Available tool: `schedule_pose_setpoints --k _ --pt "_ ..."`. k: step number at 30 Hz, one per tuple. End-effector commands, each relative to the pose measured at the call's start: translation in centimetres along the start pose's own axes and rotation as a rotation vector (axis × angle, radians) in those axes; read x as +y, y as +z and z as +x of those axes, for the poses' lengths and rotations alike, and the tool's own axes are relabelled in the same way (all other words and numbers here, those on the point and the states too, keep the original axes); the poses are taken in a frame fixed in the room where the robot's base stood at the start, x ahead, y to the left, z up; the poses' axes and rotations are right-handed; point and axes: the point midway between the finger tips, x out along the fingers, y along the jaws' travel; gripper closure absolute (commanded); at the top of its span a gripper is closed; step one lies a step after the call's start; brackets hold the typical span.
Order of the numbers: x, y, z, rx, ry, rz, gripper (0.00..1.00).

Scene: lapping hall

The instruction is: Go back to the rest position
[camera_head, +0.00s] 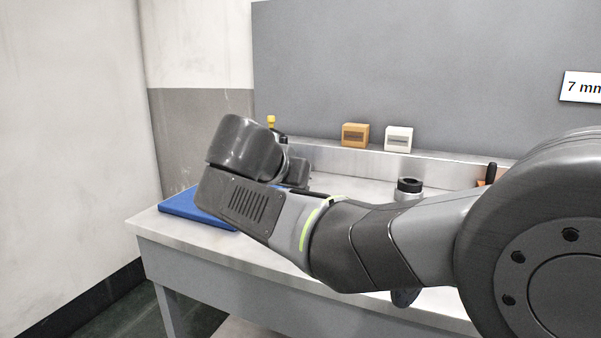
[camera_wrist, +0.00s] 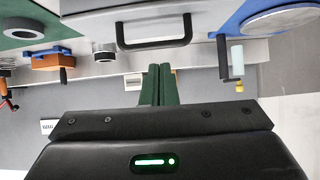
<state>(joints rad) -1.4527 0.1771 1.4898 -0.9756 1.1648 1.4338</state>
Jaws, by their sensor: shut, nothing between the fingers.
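My gripper shows in the wrist view with its two green fingers (camera_wrist: 157,84) pressed together and nothing between them. The fingers point toward a grey front with a black bar handle (camera_wrist: 155,30), and I see no contact. In the head view my arm reaches across the picture, bent in front of the bench. My fingers cannot be made out there.
A light workbench (camera_head: 165,229) stands before a grey panel. On it are a blue mat (camera_head: 195,208) and a black-topped cylinder (camera_head: 409,186), partly behind my arm. An orange box (camera_head: 355,135) and a white box (camera_head: 398,139) sit on the back ledge. Floor shows at lower left.

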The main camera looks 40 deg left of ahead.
Motion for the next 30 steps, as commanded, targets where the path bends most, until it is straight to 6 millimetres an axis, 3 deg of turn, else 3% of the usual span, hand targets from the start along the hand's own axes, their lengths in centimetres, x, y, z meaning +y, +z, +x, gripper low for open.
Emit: schedule_pose_setpoints --k 6,12,23,30 --pt "0.0 1.8 -2.2 0.0 -0.002 0.0 1.0" --pt "0.1 2.3 -2.8 0.002 -0.001 0.002 1.0" --pt "0.1 2.1 -2.5 0.002 0.0 0.003 1.0" --pt "0.1 0.3 -0.4 0.002 0.003 0.006 1.0"
